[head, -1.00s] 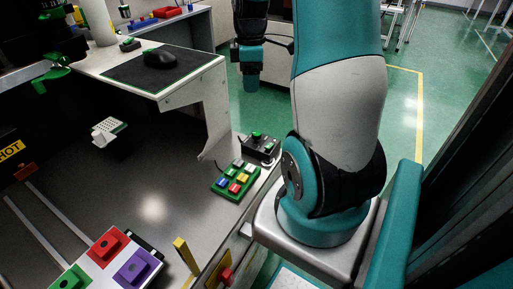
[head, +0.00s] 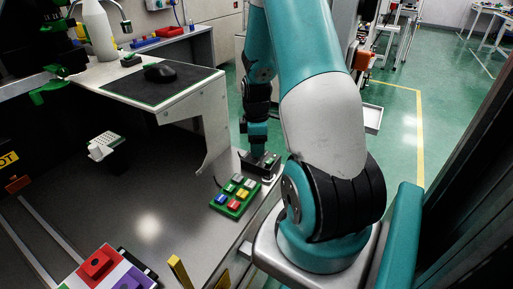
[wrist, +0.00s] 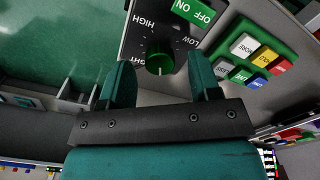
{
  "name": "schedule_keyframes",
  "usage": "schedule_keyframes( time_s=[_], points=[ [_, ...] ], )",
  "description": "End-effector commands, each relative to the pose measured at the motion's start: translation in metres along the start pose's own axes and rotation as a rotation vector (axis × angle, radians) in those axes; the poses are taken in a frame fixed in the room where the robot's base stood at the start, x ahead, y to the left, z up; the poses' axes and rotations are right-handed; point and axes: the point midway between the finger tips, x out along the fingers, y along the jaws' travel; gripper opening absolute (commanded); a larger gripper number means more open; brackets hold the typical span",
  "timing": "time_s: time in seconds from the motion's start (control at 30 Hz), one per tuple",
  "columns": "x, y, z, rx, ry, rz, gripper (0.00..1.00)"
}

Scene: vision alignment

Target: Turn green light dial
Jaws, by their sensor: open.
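The green dial (wrist: 160,57) is a round ribbed knob on a dark control box with "HIGH" and "LOW" lettering around it. My gripper (wrist: 162,77) is open, with one finger to the left of the dial and the other to its right, both apart from it in the wrist view. How far the fingertips stand above the box is hard to tell. A green "ON/OFF" switch (wrist: 196,9) is on the same box. In the head view, my gripper (head: 257,147) is just over the control box (head: 261,166), and the dial is hidden there.
A green button pad (head: 236,195) with several coloured buttons sits beside the box; it also shows in the wrist view (wrist: 241,62). The grey tabletop (head: 160,215) is largely clear.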

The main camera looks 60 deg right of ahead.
Motion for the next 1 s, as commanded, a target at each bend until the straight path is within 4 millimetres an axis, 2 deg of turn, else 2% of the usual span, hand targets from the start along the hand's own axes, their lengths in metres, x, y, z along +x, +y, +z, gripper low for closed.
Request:
schedule_keyframes(
  time_s=[0.13, 0.43, 0.6, 0.67, 1.0],
  points=[
    [0.0102, 0.0, 0.0, 0.0, 0.0, 0.0, 0.57],
    [0.0116, 0.0, 0.0, 0.0, 0.0, 0.001, 0.57],
    [0.0115, 0.0, 0.0, 0.0, 0.0, 0.001, 0.18],
    [0.0115, 0.0, -0.0001, 0.0, 0.0, 0.001, 0.08],
    [0.0107, -0.0003, 0.0, 0.042, 0.0, -0.001, 0.08]
  ],
)
